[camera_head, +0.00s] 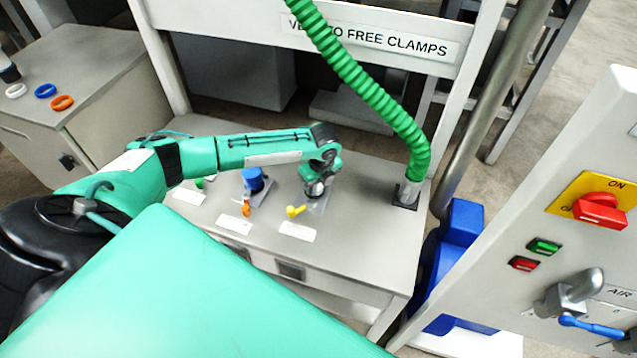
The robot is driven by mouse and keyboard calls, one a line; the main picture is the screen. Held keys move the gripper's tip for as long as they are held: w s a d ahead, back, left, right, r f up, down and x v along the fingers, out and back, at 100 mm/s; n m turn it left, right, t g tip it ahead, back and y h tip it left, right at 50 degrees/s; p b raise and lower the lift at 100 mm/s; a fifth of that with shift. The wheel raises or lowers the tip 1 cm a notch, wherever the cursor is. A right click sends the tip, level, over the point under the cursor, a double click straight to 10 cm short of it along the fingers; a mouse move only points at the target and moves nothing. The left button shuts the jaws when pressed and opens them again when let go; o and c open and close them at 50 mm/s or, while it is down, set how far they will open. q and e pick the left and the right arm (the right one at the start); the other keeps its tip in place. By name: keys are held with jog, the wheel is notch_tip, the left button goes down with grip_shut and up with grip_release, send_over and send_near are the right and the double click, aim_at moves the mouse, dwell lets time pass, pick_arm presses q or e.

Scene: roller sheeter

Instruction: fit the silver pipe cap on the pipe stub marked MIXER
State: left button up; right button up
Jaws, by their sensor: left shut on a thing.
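My left gripper (319,180) reaches over the grey bench (365,220) from the left. It is low over the right-hand station, behind a yellow handle (295,211), and points down. It is shut on a small silvery thing (316,190), which looks like the silver pipe cap; the fingers hide much of it. The pipe stub beneath is hidden, and I cannot tell whether the cap touches it. A blue cap (252,178) sits at the middle station, behind an orange handle (246,207). The white labels, such as the right one (298,231), are too small to read. My right gripper is out of view.
A control panel (540,215) stands at the right. A side cabinet (85,75) at the left holds white, blue and orange rings.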

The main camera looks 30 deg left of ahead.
pick_arm(q)
jog(key=o, duration=1.1)
jog(key=shift+o, duration=0.2)
notch_tip(320, 180, up, 14)
jog(key=d+b, duration=0.1)
jog(key=b, duration=0.1)
jog(key=shift+s+d+b, duration=0.3)
jog(key=shift+s+b, duration=0.05)
jog(key=shift+b, duration=0.05)
jog(key=shift+f, duration=0.2)
